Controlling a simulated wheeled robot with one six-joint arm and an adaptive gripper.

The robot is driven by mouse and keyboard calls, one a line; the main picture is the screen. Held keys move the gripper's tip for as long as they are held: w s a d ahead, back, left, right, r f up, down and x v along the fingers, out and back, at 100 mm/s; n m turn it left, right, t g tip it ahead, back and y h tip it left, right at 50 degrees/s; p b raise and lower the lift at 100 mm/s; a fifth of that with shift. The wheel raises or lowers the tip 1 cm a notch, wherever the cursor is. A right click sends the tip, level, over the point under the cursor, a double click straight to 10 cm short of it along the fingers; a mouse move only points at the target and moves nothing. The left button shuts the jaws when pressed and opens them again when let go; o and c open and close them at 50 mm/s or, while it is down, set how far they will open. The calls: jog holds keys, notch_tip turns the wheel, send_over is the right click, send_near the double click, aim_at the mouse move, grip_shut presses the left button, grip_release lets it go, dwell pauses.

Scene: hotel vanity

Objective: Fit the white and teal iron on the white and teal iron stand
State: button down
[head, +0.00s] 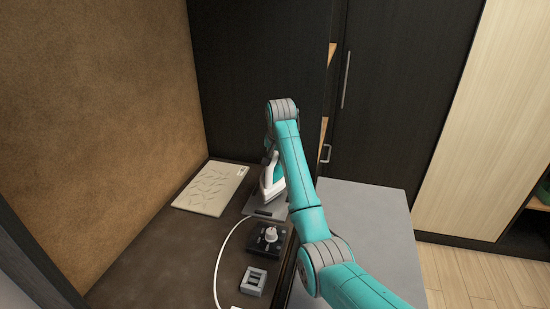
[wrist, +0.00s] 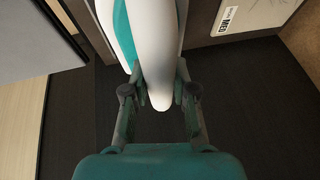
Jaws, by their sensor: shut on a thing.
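The white and teal iron (head: 267,178) stands steeply tilted at the far end of the dark counter, partly hidden behind my arm. In the wrist view the iron's white handle (wrist: 157,55) runs between the fingers of my gripper (wrist: 159,97), with a teal part beside it at the left. My gripper is shut on the handle; in the head view my arm hides it. A grey plate (head: 262,212) lies just below the iron; I cannot tell whether the iron touches it, or whether this plate is part of the stand. No clearly white and teal stand shows.
A pale patterned board (head: 208,190) lies left of the iron against the tan wall. Nearer are a black block with a white knob (head: 268,240), a grey square frame (head: 254,282) and a white cable (head: 219,262). A grey surface (head: 370,212) is clear at the right.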

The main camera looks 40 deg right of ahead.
aim_at(275, 173)
jog(key=shift+f, duration=1.4)
dwell(1.5)
jog(key=c, duration=0.8)
grip_release()
jog(key=shift+f, duration=0.1)
jog(key=shift+c, duration=0.2)
jog(key=shift+f, duration=0.1)
jog(key=v, duration=1.2)
